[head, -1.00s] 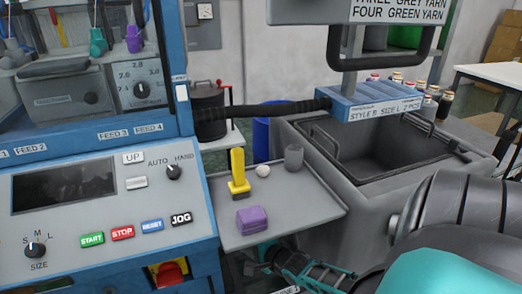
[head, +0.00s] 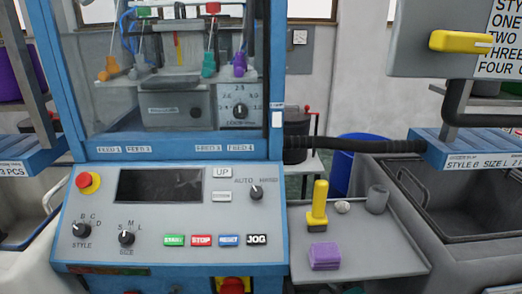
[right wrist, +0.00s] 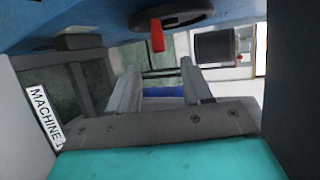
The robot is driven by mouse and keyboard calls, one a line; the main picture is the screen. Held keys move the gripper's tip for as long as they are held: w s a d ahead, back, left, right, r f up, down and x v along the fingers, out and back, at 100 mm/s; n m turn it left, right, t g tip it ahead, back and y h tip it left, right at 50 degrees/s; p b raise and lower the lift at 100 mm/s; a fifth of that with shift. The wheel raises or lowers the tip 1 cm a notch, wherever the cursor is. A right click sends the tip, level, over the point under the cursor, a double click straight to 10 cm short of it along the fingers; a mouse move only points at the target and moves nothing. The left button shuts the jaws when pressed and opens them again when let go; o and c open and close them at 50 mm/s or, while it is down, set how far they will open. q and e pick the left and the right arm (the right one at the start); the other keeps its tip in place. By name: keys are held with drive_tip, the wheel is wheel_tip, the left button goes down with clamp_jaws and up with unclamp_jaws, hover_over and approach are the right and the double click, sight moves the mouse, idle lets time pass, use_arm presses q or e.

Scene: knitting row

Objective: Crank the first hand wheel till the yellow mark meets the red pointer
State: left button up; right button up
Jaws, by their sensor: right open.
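A dark round hand wheel (right wrist: 172,17) with a red handle (right wrist: 157,36) shows at the top of the right wrist view, under a blue machine surface. I cannot make out a yellow mark or a red pointer on it. My right gripper (right wrist: 159,80) is open and empty, its two fingers apart. The wheel's handle is beyond the fingers, above the gap between them in the picture, and not touched. The head view shows no hand wheel. My left gripper is in neither view.
The blue knitting machine's control panel (head: 140,215) fills the middle of the head view. A side shelf (head: 375,262) holds a yellow-handled tool (head: 318,203), a purple block (head: 325,257) and a grey cup (head: 377,199). A grey bin (head: 485,238) stands at right.

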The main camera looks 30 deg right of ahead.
drive_tip(key=shift+a, duration=0.1)
drive_tip(key=s+a+n+g+y, duration=0.1)
drive_tip(key=s+a+n, duration=0.2)
drive_tip(key=a+n, duration=0.8)
drive_tip(key=s+a+r+n+g+y, duration=0.1)
drive_tip(key=s+a+n+g+y, duration=0.1)
drive_tip(key=a+n, duration=0.9)
drive_tip(key=shift+s+a+r+n+g, duration=0.3)
drive_tip(key=shift+s+a+n, duration=0.1)
drive_tip(key=shift+s+n, duration=0.3)
idle(0.9)
